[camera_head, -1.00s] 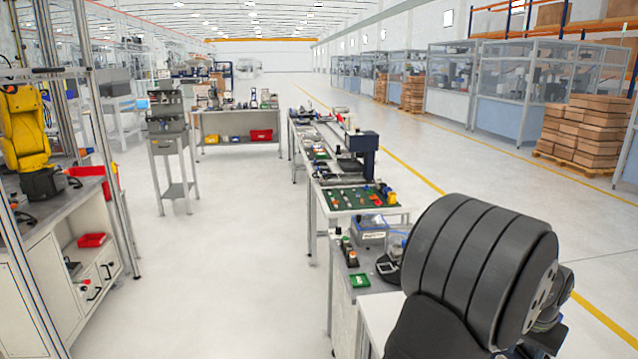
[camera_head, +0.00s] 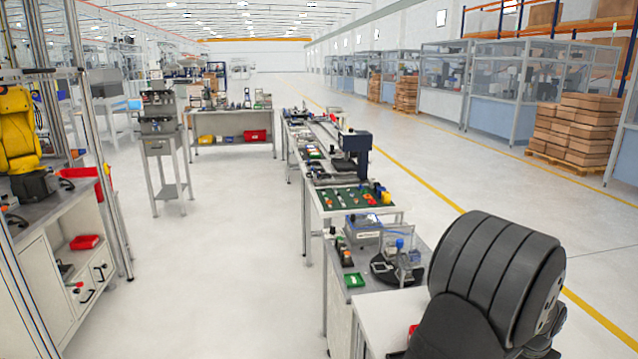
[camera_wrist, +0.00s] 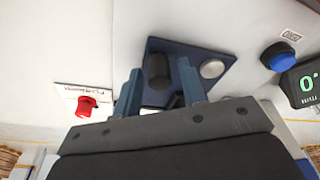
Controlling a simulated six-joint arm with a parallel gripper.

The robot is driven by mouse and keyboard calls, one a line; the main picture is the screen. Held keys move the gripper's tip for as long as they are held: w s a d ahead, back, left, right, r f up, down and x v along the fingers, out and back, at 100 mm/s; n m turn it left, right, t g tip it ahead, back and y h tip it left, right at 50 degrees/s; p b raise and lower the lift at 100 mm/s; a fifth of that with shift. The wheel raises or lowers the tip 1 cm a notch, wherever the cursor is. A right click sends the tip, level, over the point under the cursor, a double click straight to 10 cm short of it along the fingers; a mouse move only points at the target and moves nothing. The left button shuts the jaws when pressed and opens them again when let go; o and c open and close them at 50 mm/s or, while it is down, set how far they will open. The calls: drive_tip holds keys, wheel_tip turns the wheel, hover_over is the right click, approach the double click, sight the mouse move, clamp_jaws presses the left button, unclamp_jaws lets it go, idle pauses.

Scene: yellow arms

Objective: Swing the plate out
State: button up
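In the wrist view, a dark blue square plate (camera_wrist: 205,58) lies on a white surface, seen between and beyond my fingers. A black upright knob (camera_wrist: 159,70) and a round silver disc (camera_wrist: 212,69) are on it. My gripper (camera_wrist: 160,88) has its two blue-grey fingers apart, one on each side of the black knob in the picture. I cannot tell whether either finger touches the knob. The near part of the plate is hidden by the gripper body. The head view does not show my gripper; my black arm link fills the lower right.
In the wrist view, a red knob (camera_wrist: 86,106) sits left on a white label; a blue button (camera_wrist: 278,56) and a dark display (camera_wrist: 302,84) are right. In the head view, a workbench with a green board (camera_head: 345,199) runs ahead. Open floor (camera_head: 225,240) lies left.

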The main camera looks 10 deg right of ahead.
drive_tip(key=c, duration=0.6)
drive_tip(key=shift+o, duration=0.2)
drive_tip(key=shift+a, duration=0.2)
drive_tip(key=shift+w+a, duration=0.15)
drive_tip(key=shift+a, duration=0.7)
drive_tip(key=shift+w+a, duration=0.35)
drive_tip(key=shift+a, duration=0.5)
